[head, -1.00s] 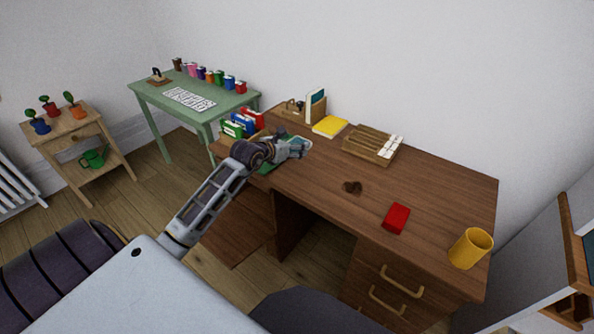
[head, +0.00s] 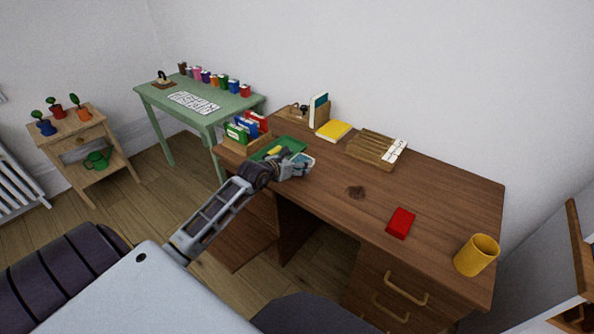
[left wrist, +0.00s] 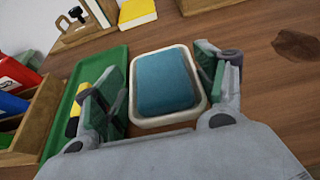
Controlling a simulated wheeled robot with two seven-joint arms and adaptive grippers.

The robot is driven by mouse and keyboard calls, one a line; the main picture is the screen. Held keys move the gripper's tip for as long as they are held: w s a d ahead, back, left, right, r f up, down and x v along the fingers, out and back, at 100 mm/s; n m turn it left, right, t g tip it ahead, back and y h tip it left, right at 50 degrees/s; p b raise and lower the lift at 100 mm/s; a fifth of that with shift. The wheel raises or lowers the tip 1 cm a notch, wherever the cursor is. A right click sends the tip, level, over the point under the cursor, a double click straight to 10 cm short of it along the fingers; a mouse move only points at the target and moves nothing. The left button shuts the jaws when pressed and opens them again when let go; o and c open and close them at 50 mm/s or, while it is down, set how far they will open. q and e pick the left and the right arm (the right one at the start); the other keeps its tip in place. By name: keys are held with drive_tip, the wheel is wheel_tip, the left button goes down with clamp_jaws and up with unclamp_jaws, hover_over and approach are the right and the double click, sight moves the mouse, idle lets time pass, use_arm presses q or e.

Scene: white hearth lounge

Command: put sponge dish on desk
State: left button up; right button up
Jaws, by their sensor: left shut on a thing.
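The sponge dish (left wrist: 141,122) is a cream, rounded rectangular dish with a blue sponge (left wrist: 165,82) in it. It sits between the two fingers of my left gripper (left wrist: 163,88), which is shut on it. In the head view my left gripper (head: 297,166) is at the left part of the brown wooden desk (head: 315,184), just right of the green tray (head: 293,142). The dish is partly hidden there by the gripper. I cannot tell whether the dish touches the desk top. My right gripper is not in view.
The green tray holds a yellow item (left wrist: 73,122). A wooden file box (head: 236,148) stands left of it. The desk's middle is mostly clear.

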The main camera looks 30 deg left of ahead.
use_arm(q)
drive_tip(key=shift+f, duration=1.8)
drive_tip(key=shift+f+b, duration=0.1)
drive_tip(key=shift+b, duration=0.2)
drive_tip(key=o, duration=1.1)
drive_tip(key=shift+o, duration=0.2)
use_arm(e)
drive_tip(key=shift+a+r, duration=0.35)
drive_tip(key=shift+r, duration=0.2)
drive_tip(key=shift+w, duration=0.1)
